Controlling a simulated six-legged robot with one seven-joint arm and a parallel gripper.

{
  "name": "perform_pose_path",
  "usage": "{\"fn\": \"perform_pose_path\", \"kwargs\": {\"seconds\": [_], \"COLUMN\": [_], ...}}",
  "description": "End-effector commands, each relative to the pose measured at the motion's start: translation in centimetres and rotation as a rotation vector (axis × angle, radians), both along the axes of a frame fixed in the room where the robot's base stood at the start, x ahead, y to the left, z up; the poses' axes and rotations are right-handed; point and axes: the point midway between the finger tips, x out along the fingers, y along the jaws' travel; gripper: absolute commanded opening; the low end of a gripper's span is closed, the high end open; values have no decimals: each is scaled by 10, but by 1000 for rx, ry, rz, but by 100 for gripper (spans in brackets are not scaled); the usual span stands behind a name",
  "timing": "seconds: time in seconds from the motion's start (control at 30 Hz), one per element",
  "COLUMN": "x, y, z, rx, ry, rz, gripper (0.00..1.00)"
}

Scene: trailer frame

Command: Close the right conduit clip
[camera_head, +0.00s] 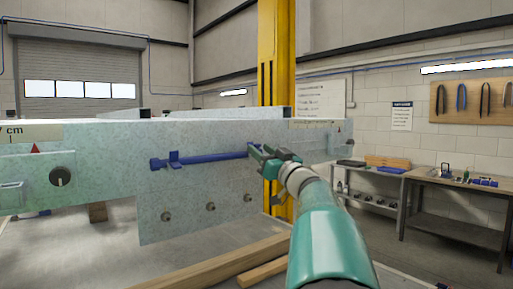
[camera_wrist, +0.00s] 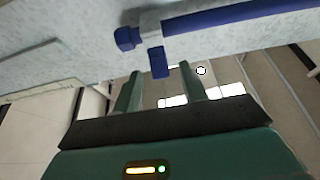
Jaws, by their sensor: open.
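A blue conduit (camera_head: 215,155) runs along the face of the pale grey trailer beam (camera_head: 110,150). In the head view my gripper (camera_head: 259,157) is at the conduit's right end and hides the right clip. The wrist view shows the conduit (camera_wrist: 235,17), its end cap (camera_wrist: 126,38) and the right clip's blue tab (camera_wrist: 159,62), which sticks out from the conduit. My gripper (camera_wrist: 160,70) is open, with a finger on each side of the tab; contact cannot be told.
A black knob (camera_head: 60,177) and several bolts (camera_head: 210,207) stick out of the beam. A yellow column (camera_head: 276,60) stands behind it. Wooden timbers (camera_head: 215,264) lie below. A workbench (camera_head: 455,215) with tools stands at the right.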

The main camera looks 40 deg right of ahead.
Motion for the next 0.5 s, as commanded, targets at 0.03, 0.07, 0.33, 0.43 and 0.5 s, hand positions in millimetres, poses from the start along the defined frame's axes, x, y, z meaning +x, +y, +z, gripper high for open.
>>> {"fn": "perform_pose_path", "kwargs": {"seconds": [0.03,0.07,0.33,0.43,0.5], "x": [8,12,28,28,27], "y": [-1,-2,-3,-3,-3], "z": [3,4,12,12,12], "rx": [-1,-1,0,0,0], "ry": [0,0,0,0,0], "rz": [1,1,0,0,0], "gripper": [43,43,43,43,43]}}
